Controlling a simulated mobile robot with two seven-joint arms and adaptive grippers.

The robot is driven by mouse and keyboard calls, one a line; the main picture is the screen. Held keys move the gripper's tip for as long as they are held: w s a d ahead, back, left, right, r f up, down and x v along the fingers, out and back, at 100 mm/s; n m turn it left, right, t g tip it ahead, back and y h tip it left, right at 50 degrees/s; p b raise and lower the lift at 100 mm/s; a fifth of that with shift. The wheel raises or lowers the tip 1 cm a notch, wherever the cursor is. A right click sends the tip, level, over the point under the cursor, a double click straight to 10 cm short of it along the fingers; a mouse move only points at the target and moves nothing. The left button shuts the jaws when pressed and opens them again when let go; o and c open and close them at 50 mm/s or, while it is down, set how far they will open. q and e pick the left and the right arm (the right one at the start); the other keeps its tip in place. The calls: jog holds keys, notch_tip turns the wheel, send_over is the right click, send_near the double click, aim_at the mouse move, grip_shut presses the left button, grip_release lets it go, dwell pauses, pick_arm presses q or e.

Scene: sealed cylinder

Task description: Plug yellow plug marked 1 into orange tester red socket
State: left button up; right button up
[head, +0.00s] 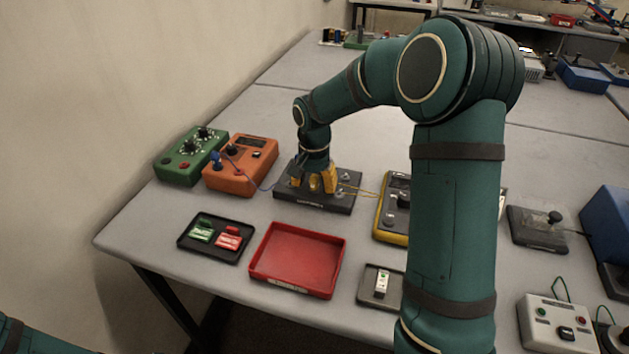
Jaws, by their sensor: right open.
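The orange tester (247,176) stands at the back left of the bench. A blue plug (216,160) stands on its left part and a dark round part (231,150) is beside it. I cannot make out its red socket for certain. My right gripper (315,186) is open, pointing down at the black box (325,202) right of the tester. Yellow parts show at the fingers, and I cannot tell gripper pads from a yellow plug there. No mark 1 is readable. A thin yellow lead (361,191) runs right from the box. My left gripper is out of view.
A green box with knobs (180,170) stands left of the tester. In front are a black tray with green and red pieces (186,246), an empty red tray (298,262) and a small grey tray (370,297). A yellow-edged meter (390,236) is partly hidden by my right arm.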

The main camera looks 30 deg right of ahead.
aim_at(314, 175)
grip_shut()
jog(key=shift+r, duration=0.1)
jog(key=shift+r+p, duration=2.35)
jog(key=shift+r, duration=0.55)
